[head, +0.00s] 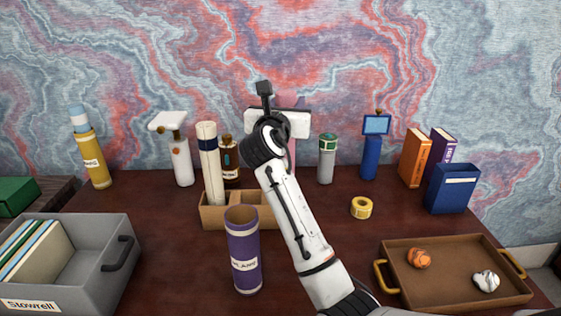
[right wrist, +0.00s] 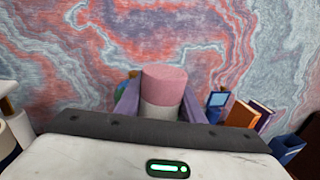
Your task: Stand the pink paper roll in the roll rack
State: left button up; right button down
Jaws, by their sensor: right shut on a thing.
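The pink paper roll (right wrist: 164,82) is upright between my right gripper's fingers in the right wrist view, with a pink top and a greyish-white band below. In the head view a pink strip of it (head: 292,158) shows beside my arm; the rest is hidden. My right gripper (head: 288,122) is shut on it, and its fingers also show in the right wrist view (right wrist: 163,100). The wooden roll rack (head: 237,213) stands mid-desk, with a cream roll (head: 210,165) upright in its left part. My arm hides the rack's right end. My left gripper is not in view.
A purple tube (head: 243,255) stands in front of the rack. A grey file bin (head: 105,275) is at left, a brown tray (head: 450,255) at right. Bottles (head: 181,160) line the back. Yellow tape (head: 361,207) lies right of my arm, with bare desk around it.

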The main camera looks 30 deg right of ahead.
notch_tip(320, 180, down, 7)
jog(key=shift+b, duration=0.45)
jog(key=c, duration=1.2)
grip_release()
jog(key=shift+s, duration=0.1)
jog(key=v, duration=1.2)
jog(key=shift+r, duration=0.15)
